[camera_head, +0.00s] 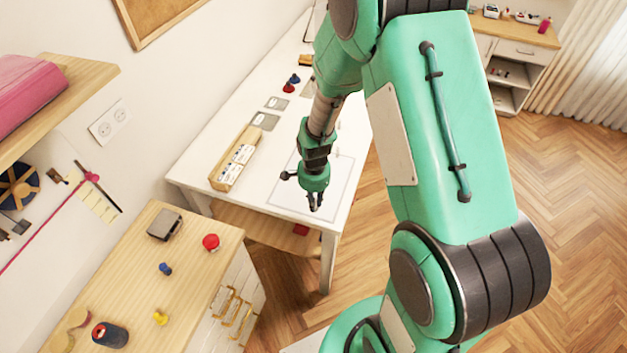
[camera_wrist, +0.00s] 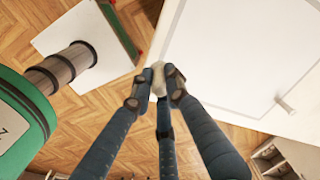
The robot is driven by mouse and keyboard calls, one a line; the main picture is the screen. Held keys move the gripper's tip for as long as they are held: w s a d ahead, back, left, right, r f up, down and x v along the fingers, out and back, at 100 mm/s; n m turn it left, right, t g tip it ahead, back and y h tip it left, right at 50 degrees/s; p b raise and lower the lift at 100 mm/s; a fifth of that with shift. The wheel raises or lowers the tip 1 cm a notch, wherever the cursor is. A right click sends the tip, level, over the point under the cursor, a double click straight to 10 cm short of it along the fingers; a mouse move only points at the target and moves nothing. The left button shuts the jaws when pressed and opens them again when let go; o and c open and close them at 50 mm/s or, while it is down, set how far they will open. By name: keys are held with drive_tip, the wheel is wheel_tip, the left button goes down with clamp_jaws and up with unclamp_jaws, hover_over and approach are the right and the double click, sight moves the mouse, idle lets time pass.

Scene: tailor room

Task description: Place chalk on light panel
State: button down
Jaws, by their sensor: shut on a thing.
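The light panel (camera_head: 338,178) is a thin pale rectangle lying flat near the front end of the white table. In the wrist view it is the white outlined area (camera_wrist: 245,50) at upper right. My gripper (camera_head: 315,203) points down over the panel's area in the head view. In the wrist view my gripper's fingertips (camera_wrist: 160,80) are closed around a small off-white piece, the chalk (camera_wrist: 158,83). The fingers hide part of it. Its height above the panel cannot be told. A second small whitish stick (camera_wrist: 286,105) lies near the panel's edge.
On the white table (camera_head: 215,150) stand a wooden box with white labels (camera_head: 234,160), grey cards (camera_head: 266,121) and small red and blue items. A wooden cabinet (camera_head: 190,235) with a red item (camera_head: 211,242) and spools stands at lower left.

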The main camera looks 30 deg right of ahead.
drive_tip(key=w, duration=0.5)
drive_tip(key=w+d+f, duration=0.1)
drive_tip(key=w, duration=0.4)
drive_tip(key=w+d, duration=0.1)
drive_tip(key=w, duration=0.5)
drive_tip(key=shift+f+p, duration=0.25)
drive_tip(key=shift+p, duration=0.1)
drive_tip(key=shift+f, duration=1.75)
drive_tip(key=shift+f, duration=0.1)
drive_tip(key=c, duration=2.1)
unclamp_jaws()
drive_tip(key=o, duration=0.4)
